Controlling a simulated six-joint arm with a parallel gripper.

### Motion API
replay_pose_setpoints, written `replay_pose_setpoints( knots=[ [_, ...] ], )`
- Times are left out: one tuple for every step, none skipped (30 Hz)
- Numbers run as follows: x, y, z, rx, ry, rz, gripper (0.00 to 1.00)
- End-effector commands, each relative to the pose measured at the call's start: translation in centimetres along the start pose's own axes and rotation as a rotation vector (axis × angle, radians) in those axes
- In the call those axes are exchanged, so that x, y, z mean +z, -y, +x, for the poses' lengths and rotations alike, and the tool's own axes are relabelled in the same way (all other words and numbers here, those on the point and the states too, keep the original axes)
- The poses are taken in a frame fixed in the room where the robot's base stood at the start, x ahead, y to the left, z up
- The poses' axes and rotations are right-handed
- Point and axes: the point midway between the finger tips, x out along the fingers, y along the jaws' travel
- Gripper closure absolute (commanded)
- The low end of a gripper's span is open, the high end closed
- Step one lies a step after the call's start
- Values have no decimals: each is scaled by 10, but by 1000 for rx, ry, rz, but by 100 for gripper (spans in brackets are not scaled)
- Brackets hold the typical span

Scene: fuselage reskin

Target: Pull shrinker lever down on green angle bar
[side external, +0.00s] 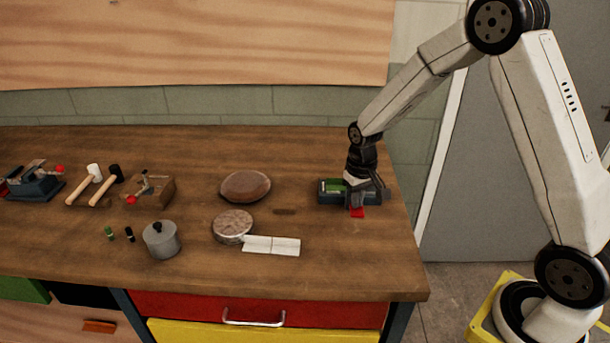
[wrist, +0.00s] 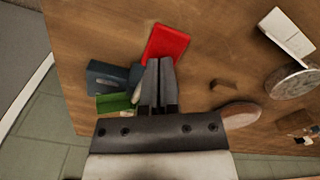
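A green piece (wrist: 114,102) lies at a dark blue-grey holder (wrist: 106,76), left of my fingers in the wrist view. The green piece (side external: 333,185) and holder (side external: 326,198) also show at the right end of the bench in the side view. My gripper (wrist: 160,62) points down there, its fingers close together with only a thin dark line between them. A flat red piece (wrist: 167,44) lies just beyond the fingertips; I cannot tell if they touch it. A blue machine with a red-knobbed lever (side external: 36,184) stands at the far left of the bench, partly cut off.
Two mallets (side external: 100,185), a wooden block with a red-knobbed lever (side external: 152,190), a grey pot (side external: 161,240), a brown round pad (side external: 245,186), a round disc (side external: 232,226) and white plates (side external: 272,245) lie left of my gripper. The bench's right edge is close by.

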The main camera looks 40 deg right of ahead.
Motion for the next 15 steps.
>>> replay_pose_setpoints(
  knots=[
    [1,0,-2,0,2,0,100],
    [1,0,-4,0,2,0,100],
    [1,0,-6,0,2,0,100],
    [1,0,-8,0,2,0,100],
    [1,0,-10,0,3,0,100],
    [1,0,-12,0,2,0,100],
    [1,0,-14,0,2,0,100],
    [1,0,-16,0,2,0,100],
    [1,0,-18,0,2,0,100],
    [1,0,-19,0,2,0,100],
    [1,0,-21,0,2,0,100],
    [1,0,-23,0,2,0,100],
    [1,0,-25,0,2,0,100],
    [1,0,-27,0,1,0,100],
    [0,0,-29,0,1,0,100]
  ],
)
